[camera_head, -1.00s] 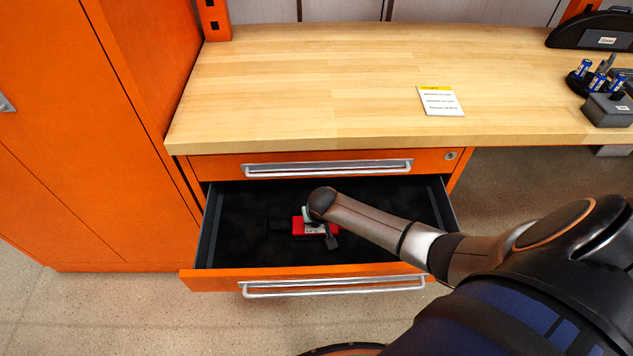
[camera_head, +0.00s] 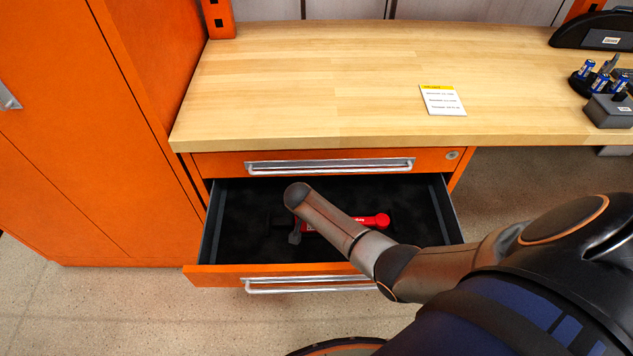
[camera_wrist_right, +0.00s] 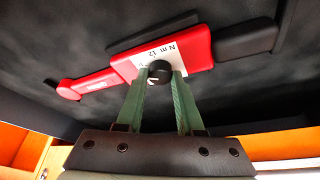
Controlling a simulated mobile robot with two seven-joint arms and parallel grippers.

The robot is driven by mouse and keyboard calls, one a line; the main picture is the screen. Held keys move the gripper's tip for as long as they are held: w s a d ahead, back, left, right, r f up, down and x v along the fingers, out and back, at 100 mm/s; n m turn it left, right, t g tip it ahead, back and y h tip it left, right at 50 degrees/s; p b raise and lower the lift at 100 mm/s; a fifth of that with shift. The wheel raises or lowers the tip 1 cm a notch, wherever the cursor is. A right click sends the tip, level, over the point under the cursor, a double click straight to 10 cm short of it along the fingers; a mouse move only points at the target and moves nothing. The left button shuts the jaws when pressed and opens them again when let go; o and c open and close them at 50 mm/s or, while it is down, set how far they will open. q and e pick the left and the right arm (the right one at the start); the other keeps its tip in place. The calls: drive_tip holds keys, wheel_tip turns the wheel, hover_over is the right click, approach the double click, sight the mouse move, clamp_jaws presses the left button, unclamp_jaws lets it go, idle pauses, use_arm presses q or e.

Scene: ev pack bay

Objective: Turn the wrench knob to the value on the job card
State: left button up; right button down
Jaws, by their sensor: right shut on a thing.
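The red wrench (camera_head: 372,221) lies in the open drawer, its round red end to the right, partly hidden behind my right arm. In the right wrist view the wrench (camera_wrist_right: 105,80) has a black handle (camera_wrist_right: 247,40) on the right and a white label (camera_wrist_right: 148,58) reading "N m 12", its rest covered. My right gripper (camera_wrist_right: 160,78) is shut on the small black knob (camera_wrist_right: 159,71) beside that label. The knob's pointer mark is too small to read surely. The job card (camera_head: 442,100), white with a yellow top, lies on the bench; its text is unreadable here. My left gripper is out of view.
The drawer (camera_head: 225,270) is pulled out under the wooden bench top (camera_head: 300,90), with its dark walls around my right gripper. An orange cabinet (camera_head: 80,150) stands at the left. Blue-and-silver cells (camera_head: 600,82) and a grey block (camera_head: 608,110) sit at the bench's right.

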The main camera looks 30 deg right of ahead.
drive_tip(key=shift+d, duration=0.1)
idle(0.4)
drive_tip(key=c, duration=0.5)
unclamp_jaws()
drive_tip(key=p+v, duration=0.3)
drive_tip(key=v, duration=0.9)
drive_tip(key=shift+r, duration=0.3)
